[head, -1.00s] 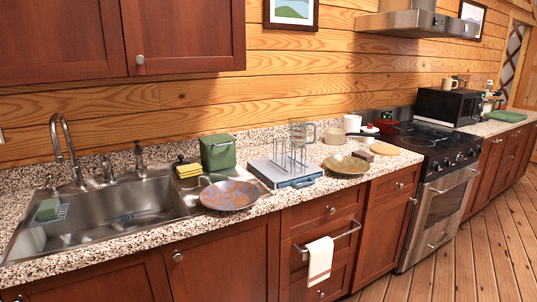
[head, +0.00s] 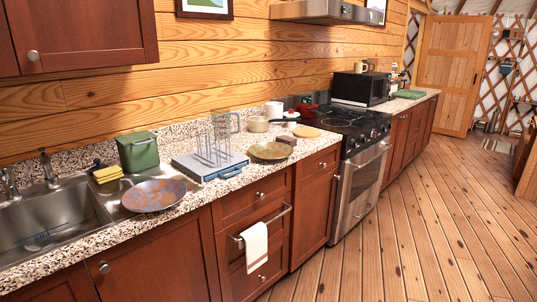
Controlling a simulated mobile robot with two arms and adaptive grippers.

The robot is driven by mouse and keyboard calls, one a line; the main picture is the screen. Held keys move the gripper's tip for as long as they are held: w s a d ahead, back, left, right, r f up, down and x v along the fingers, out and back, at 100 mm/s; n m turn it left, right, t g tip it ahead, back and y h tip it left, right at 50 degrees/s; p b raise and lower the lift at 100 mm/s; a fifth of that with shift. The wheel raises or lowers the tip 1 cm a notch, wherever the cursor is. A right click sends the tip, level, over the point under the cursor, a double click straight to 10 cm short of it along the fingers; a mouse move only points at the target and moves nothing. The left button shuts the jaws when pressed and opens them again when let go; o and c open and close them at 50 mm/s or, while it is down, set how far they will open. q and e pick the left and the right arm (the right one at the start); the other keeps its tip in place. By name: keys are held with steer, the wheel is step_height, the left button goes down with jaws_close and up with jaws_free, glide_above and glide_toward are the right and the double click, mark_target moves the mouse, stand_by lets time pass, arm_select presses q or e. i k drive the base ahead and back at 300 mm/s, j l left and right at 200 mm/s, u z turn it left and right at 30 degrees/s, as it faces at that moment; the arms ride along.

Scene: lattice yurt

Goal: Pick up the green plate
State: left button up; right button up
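An olive-green plate or shallow dish (head: 270,151) with a brownish tint lies on the speckled counter, right of a drying rack. It is the greenest plate-like thing near me. A patterned purple-and-brown pan or plate (head: 153,195) lies at the counter's front edge by the sink. A flat green thing (head: 409,94) lies on the far counter beyond the stove; I cannot tell if it is a board, cloth or plate. Neither of my grippers is in view.
The drying rack (head: 209,160) stands between the two dishes, with a green canister (head: 138,151) behind. A small brown block (head: 286,141) and a round wooden board (head: 306,132) sit near the olive plate. The stove (head: 350,135) is beyond. The wood floor (head: 400,230) is clear.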

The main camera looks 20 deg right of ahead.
mark_target(266, 151)
steer(key=i+j+u, duration=0.65)
steer(key=i+u, duration=0.2)
steer(key=u, duration=0.15)
steer(key=l+z, duration=0.15)
steer(key=l, duration=0.6)
steer(key=l+z, duration=0.15)
steer(key=l, duration=0.6)
steer(key=i+l+z, duration=0.2)
steer(key=l, duration=0.55)
steer(key=k, duration=0.05)
